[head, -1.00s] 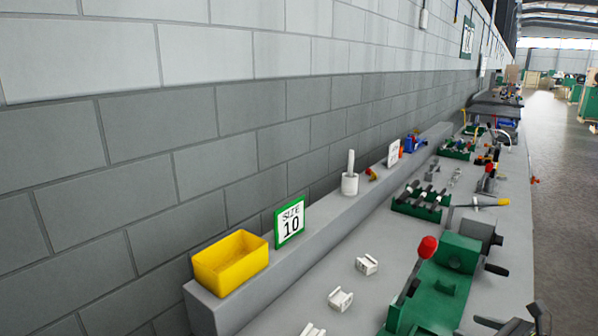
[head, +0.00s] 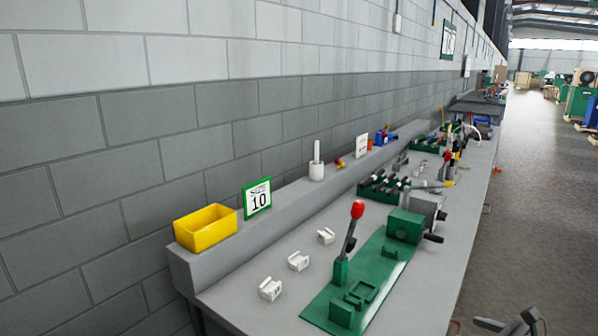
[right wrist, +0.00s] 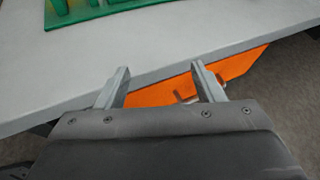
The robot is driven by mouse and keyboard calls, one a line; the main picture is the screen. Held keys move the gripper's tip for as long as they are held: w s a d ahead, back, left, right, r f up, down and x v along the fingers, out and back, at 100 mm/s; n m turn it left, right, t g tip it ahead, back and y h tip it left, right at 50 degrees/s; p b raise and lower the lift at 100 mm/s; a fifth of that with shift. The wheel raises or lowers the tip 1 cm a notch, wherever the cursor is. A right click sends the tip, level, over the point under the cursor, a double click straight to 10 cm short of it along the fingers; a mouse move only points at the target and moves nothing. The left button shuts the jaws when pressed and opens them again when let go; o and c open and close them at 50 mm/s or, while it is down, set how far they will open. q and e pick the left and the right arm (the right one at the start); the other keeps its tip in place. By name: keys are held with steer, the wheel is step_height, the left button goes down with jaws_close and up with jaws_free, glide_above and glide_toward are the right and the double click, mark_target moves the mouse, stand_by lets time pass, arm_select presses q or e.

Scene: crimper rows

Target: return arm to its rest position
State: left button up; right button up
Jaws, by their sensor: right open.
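My right gripper (right wrist: 159,80) is open in the right wrist view, its two grey fingers apart with nothing gripped between them. It is off the front edge of the grey workbench (right wrist: 190,50). Dark parts of my right arm show at the bottom right corner of the head view, beside the bench and over the floor. My left gripper is in neither current view.
The workbench (head: 235,298) holds a green crimper (head: 380,275) with a red-knobbed lever and several white blocks (head: 298,261). A yellow bin (head: 205,228) and a "SIZE 10" sign (head: 257,198) stand on the ledge. An orange panel (right wrist: 165,93) sits below the bench edge. Open floor (head: 525,200) lies right.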

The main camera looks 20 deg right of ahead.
steer(key=s+d+f+n+g+h, duration=0.1)
steer(key=s+d+f+n+h, duration=0.15)
steer(key=f, duration=0.55)
steer(key=s+d+f+n+g+h, duration=0.1)
steer(key=s+d+f+n+h, duration=0.2)
steer(key=f, duration=0.5)
steer(key=s+a+f+n+g+p, duration=0.1)
steer(key=s+f+n+g, duration=0.2)
steer(key=s+f+n, duration=0.8)
arm_select(q)
steer(key=shift+w+r+p, duration=0.3)
steer(key=shift+r+p, duration=0.05)
steer(key=shift+r, duration=0.25)
steer(key=shift+w+r+p, duration=0.25)
steer(key=shift+r+p, duration=0.1)
steer(key=shift+r, duration=0.25)
arm_select(e)
steer(key=s+a+f+n+g, duration=0.3)
steer(key=s+a+f+n, duration=0.4)
steer(key=s+a+f, duration=0.3)
steer(key=s+a+f+n+g+y, duration=0.1)
steer(key=s+a+f+n+g, duration=0.2)
steer(key=s+a+f+n, duration=0.5)
steer(key=s+a+f, duration=0.2)
steer(key=a+f, duration=0.1)
steer(key=a, duration=0.5)
steer(key=shift+s+f+g, duration=0.25)
steer(key=shift+s+g, duration=0.1)
steer(key=shift+g, duration=0.05)
